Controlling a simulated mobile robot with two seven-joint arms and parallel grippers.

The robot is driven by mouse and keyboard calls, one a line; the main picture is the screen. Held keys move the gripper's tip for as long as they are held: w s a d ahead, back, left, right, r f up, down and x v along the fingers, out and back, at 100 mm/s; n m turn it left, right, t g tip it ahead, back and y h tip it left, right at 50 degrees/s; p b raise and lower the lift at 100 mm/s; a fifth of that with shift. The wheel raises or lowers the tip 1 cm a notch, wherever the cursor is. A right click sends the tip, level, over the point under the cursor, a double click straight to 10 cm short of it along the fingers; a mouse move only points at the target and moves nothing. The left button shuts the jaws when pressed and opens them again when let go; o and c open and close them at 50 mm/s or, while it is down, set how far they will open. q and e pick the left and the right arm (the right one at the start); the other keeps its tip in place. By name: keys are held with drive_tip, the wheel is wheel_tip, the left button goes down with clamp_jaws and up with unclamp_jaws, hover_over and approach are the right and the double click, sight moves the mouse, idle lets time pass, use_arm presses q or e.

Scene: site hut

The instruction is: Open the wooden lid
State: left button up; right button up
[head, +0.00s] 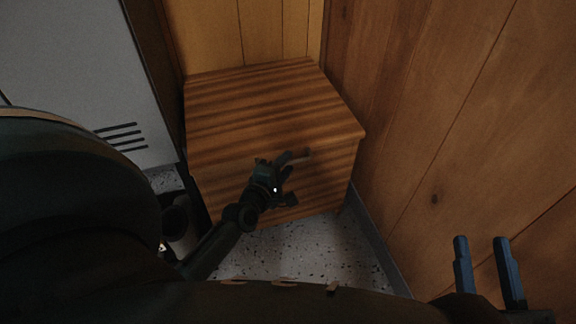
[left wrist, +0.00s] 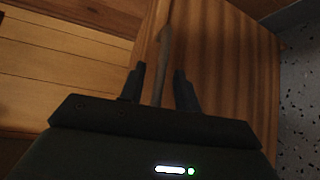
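The wooden lid (head: 260,95), striped brown, tops a box of the same wood in the corner; it looks shut. My left gripper (head: 287,164) is at the box's front, near the lid's front edge, beside a small brownish handle-like piece (head: 303,156). My right gripper (head: 486,262) is open and empty at the lower right, away from the box.
A wood-panelled wall (head: 440,130) rises close to the box's right side, and another stands behind it. A grey metal cabinet (head: 80,70) with vent slots stands at the left. Speckled floor (head: 305,255) is free in front of the box.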

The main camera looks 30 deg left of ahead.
use_arm(q)
drive_tip(key=shift+w+f, duration=0.1)
drive_tip(key=shift+w, duration=0.7)
drive_tip(key=shift+c, duration=0.2)
clamp_jaws()
